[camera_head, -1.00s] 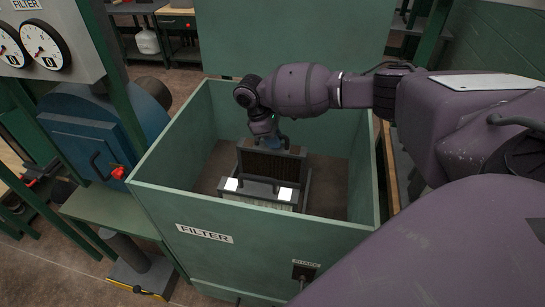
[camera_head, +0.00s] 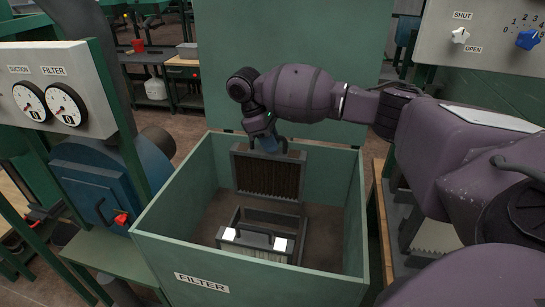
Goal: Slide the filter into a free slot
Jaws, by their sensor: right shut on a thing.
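A dark pleated filter (camera_head: 267,176) with a grey frame hangs upright from my right gripper (camera_head: 268,143), which is shut on its top. It is inside the upper part of the green filter box (camera_head: 160,237), above and behind a rack (camera_head: 238,216) on the box floor. A second filter with a pale pleated face (camera_head: 254,252), a dark handle and white end patches sits in the front of the rack. The rack space behind it looks empty, though the held filter hides part of the back. My left gripper is not in view.
The box's raised green lid (camera_head: 290,65) stands behind. A blue housing (camera_head: 112,182) with a red-knobbed handle and a gauge panel (camera_head: 55,85) stand on the left. A bench (camera_head: 380,215) and a knob panel (camera_head: 490,38) are on the right.

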